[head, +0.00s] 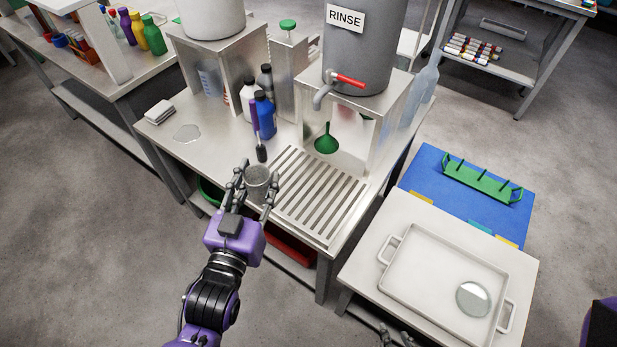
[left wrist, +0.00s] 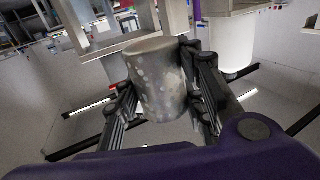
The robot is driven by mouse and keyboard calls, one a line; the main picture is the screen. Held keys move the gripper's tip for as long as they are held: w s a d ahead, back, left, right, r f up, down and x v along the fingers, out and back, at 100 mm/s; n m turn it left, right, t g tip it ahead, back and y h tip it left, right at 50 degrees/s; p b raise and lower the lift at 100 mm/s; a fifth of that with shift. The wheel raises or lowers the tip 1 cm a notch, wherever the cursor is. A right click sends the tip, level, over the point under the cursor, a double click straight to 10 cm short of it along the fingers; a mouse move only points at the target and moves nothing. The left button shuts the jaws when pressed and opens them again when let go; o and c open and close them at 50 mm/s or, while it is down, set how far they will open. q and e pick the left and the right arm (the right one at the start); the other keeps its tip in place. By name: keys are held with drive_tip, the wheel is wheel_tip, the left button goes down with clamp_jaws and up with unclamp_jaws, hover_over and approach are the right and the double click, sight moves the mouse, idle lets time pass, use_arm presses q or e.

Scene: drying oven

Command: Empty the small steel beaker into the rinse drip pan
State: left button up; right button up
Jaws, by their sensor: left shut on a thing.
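The small steel beaker (head: 257,186) is held by my left gripper (head: 256,180), one finger on each side of it. It is roughly upright, mouth up, in front of the left edge of the slotted rinse drip pan (head: 318,197). Its contents cannot be made out. In the left wrist view, the beaker (left wrist: 157,85) has a speckled wall and sits between the fingers of the left gripper (left wrist: 155,95). My right gripper (head: 397,338) shows only fingertips at the bottom edge, apart with nothing seen between them.
The RINSE tank (head: 365,50) with a red-handled tap (head: 340,85) stands behind the pan, above a green funnel (head: 327,142). A brush (head: 261,150) and bottles (head: 264,115) stand behind the beaker. A white tray (head: 420,285) holds a round glass dish (head: 473,299).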

use_arm(q)
drive_tip(key=w+d+f+m+g+h, duration=0.1)
drive_tip(key=w+d+f+m+h, duration=0.1)
drive_tip(key=w+f, duration=0.4)
drive_tip(key=w+d+f+m+g+h, duration=0.1)
drive_tip(key=w+d+f+h, duration=0.2)
drive_tip(key=w, duration=0.5)
drive_tip(key=w+a+f, duration=0.2)
drive_tip(key=w+a, duration=0.3)
drive_tip(key=w, duration=0.1)
drive_tip(key=shift+w+a, duration=0.2)
drive_tip(key=shift+w, duration=0.05)
drive_tip(key=shift+f, duration=0.1)
